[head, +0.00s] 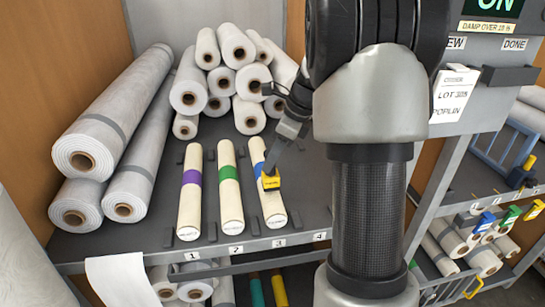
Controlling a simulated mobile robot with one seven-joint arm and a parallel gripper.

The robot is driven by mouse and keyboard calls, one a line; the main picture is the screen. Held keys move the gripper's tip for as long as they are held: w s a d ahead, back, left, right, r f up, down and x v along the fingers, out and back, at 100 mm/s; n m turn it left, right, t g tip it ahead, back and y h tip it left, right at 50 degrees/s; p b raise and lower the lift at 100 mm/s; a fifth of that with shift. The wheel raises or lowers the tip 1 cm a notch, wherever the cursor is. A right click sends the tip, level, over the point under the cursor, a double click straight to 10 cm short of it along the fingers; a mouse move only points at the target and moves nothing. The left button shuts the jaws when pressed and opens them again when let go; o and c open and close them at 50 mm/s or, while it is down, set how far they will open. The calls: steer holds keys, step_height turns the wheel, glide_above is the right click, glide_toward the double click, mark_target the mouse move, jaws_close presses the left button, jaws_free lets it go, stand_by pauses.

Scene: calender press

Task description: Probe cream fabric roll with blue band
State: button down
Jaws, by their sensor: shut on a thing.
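The cream fabric roll with the blue band (273,212) lies on the grey shelf, rightmost of three cream rolls, by the label 3. My gripper (276,157) reaches down over it and is shut on a yellow probe (271,182). The probe is at the roll's middle, beside and partly over the blue band. I cannot tell whether its tip touches the fabric. My arm fills the centre right and hides part of the shelf around label 4.
Cream rolls with a purple band (191,178) and a green band (227,172) lie to the left. A paper tag (452,98) hangs at right beneath a sign. A lower shelf holds more rolls.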

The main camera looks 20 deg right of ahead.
steer(key=shift+f, duration=0.55)
stand_by(1.5)
step_height(320, 180, up, 7)
steer(key=p, duration=0.7)
steer(key=shift+r, duration=0.15)
stand_by(1.4)
